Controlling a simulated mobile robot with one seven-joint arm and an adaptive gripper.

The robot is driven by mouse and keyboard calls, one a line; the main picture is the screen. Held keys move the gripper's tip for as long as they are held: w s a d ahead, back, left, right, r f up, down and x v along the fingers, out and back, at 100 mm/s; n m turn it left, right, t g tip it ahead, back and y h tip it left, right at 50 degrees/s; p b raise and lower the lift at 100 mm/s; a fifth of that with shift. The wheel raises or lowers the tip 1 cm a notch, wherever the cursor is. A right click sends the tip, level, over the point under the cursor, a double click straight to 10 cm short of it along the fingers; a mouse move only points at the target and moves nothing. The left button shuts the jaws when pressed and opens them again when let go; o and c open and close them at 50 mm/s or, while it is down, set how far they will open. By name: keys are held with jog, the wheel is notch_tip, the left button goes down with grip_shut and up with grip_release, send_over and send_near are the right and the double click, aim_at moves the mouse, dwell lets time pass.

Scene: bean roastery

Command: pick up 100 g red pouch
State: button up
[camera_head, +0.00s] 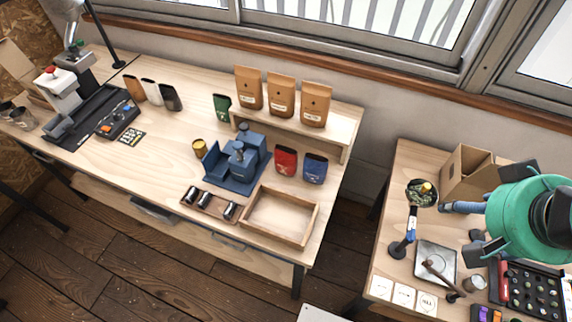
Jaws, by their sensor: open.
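The red pouch (286,161) stands upright on the left wooden table, in front of the low wooden shelf and just left of a blue pouch (315,169). A small pale label shows on it, but its weight marking is too small to read. My gripper (490,210) is over the right-hand table, seen from behind the teal wrist. Its dark fingers are spread and it is well to the right of the red pouch. Nothing shows held, though the wrist hides part of the space between the fingers.
Several brown bags (281,97) stand on the shelf (345,128). A blue device (238,160) is left of the red pouch; an empty wooden tray (309,225) is in front. A green pouch (221,107) stands farther left. A floor gap separates the tables. A cardboard box (462,170) is near my gripper.

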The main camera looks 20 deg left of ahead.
jog(key=w+a+f+n+g+y+p, duration=0.25)
jog(key=w+a+n, duration=0.65)
jog(key=w+a, duration=1)
jog(key=w+a+f+n+g+p, duration=0.1)
jog(key=w+a+f+n, duration=0.3)
jog(key=a+f, duration=0.4)
jog(key=w+a+f+n+g+p, duration=0.2)
jog(key=w+a+f+n, duration=0.2)
jog(key=a+f, duration=0.5)
jog(key=a, duration=0.7)
jog(key=shift+w+a+f+h, duration=0.25)
jog(key=shift+a+h, duration=0.05)
jog(key=shift+h, duration=0.05)
jog(key=shift+f, duration=0.1)
jog(key=f, duration=0.5)
jog(key=a+f, duration=0.1)
jog(key=f, duration=0.2)
jog(key=shift+a, duration=0.1)
jog(key=shift+f, duration=0.15)
